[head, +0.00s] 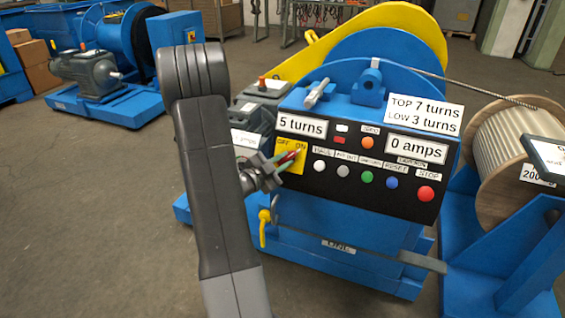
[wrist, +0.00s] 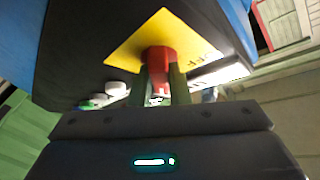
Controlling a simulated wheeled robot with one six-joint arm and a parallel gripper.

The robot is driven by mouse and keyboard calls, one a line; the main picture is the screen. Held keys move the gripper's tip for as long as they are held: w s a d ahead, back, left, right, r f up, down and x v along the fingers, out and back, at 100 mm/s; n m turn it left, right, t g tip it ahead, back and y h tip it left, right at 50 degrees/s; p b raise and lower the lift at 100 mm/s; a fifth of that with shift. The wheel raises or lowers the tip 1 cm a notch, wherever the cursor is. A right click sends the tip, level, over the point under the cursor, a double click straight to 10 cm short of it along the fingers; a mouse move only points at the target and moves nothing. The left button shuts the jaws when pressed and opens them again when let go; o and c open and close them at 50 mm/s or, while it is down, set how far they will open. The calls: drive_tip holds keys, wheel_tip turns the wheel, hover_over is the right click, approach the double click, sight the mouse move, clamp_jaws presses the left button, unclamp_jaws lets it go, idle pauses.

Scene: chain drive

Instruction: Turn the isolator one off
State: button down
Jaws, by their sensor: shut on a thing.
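The isolator is a red rotary handle (wrist: 159,66) on a yellow plate marked OFF and ON. The yellow plate (head: 287,168) sits at the left end of the black control panel in the head view, and it also fills the upper middle of the wrist view (wrist: 135,47). My gripper (head: 287,161) is at the plate, its fingers on either side of the red handle. In the wrist view my gripper (wrist: 163,88) is shut on the handle. In the head view the handle's tip appears to lean toward ON; the fingers hide part of it.
The panel (head: 330,190) carries displays reading "5 turns" and "0 amps", several buttons and a red stop button (head: 426,194). A yellow lever (head: 264,228) hangs below the plate. A rope drum (head: 515,150) stands at the right. Open floor lies to the left.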

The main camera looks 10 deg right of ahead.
drive_tip(key=n+t, duration=0.1)
drive_tip(key=n+t+b, duration=0.1)
drive_tip(key=n, duration=0.1)
drive_tip(key=n+y+b, duration=0.1)
drive_tip(key=n, duration=0.1)
drive_tip(key=shift+s+d+f+t, duration=0.1)
drive_tip(key=shift+s+f+t, duration=0.05)
drive_tip(key=shift+f+t, duration=0.25)
drive_tip(key=shift+s+d+r+n+t+y+b, duration=0.15)
drive_tip(key=shift+n+t+y+b, duration=1.1)
drive_tip(key=shift+n, duration=2)
drive_tip(key=shift+s+d+r+n+t+y+b, duration=0.15)
drive_tip(key=shift+n+t+y+b, duration=0.25)
drive_tip(key=shift+n+y+b, duration=1.75)
drive_tip(key=shift+d+n+t+y+b, duration=0.2)
drive_tip(key=shift+n+t+y+b, duration=0.6)
drive_tip(key=shift+n+y, duration=2.4)
drive_tip(key=n+h, duration=0.1)
drive_tip(key=n, duration=0.1)
drive_tip(key=shift+n+h, duration=0.4)
drive_tip(key=c, duration=1.4)
unclamp_jaws()
drive_tip(key=shift+r, duration=0.1)
drive_tip(key=shift+o, duration=0.2)
drive_tip(key=s+a+p, duration=0.1)
drive_tip(key=s+a, duration=0.1)
drive_tip(key=s, duration=1.1)
drive_tip(key=shift+s+a, duration=0.15)
drive_tip(key=shift+s, duration=0.15)
